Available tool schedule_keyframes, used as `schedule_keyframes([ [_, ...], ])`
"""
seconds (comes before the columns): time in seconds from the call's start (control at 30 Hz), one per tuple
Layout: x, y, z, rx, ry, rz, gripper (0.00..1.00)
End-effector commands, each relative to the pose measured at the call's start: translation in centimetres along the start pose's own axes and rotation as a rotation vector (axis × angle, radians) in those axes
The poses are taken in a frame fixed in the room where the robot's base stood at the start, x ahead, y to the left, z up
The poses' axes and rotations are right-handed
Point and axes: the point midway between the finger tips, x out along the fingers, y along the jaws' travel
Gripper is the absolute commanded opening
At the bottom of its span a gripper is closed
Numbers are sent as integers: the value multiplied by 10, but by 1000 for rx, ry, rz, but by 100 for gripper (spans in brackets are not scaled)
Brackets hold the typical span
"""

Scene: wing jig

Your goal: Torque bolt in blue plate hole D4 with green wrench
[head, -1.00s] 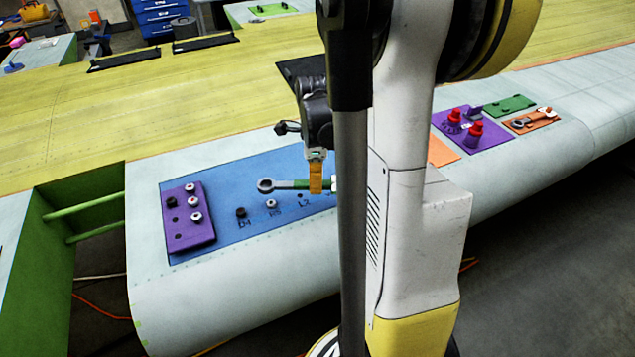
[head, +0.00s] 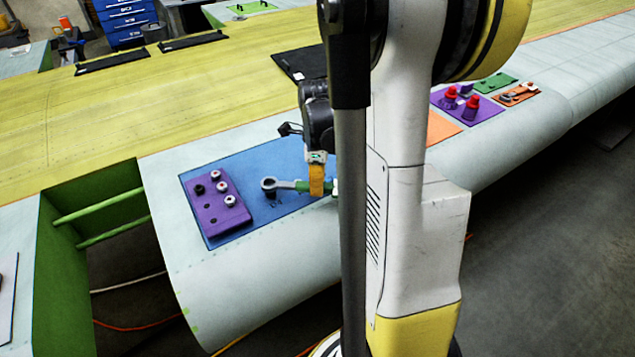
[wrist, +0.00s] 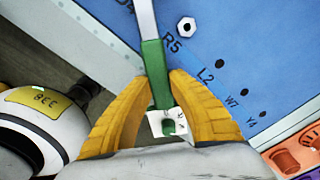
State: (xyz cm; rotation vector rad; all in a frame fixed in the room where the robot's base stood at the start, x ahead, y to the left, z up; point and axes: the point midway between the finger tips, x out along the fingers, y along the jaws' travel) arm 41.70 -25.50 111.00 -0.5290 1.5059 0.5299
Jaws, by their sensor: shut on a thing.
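My gripper (head: 317,178), with orange fingers, is shut on the green handle of the wrench (head: 287,184). The wrench points left over the blue plate (head: 240,160). In the head view its ring end overlaps a dark bolt (head: 270,194) beside a printed label that is too small to read surely. I cannot tell whether the ring is around the bolt or just above it. In the wrist view, the green wrench handle (wrist: 156,72) lies between my gripper's fingers (wrist: 160,78). The ring end is out of that view.
A purple block (head: 216,207) with several bolts sits at the blue plate's left end. A silver bolt (wrist: 186,27) stands by label R5; open holes are by L2, W7 and Y4. Right lies a purple plate with red-topped things (head: 472,103). A green-railed gap (head: 100,215) lies left.

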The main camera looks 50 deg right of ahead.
Motion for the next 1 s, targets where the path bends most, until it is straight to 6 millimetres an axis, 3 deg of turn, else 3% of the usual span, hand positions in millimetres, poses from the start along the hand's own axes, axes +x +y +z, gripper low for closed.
schedule_keyframes([
  [0.2,17,0,0,0,0,0,0],
  [1.0,18,0,0,0,0,0,0],
])
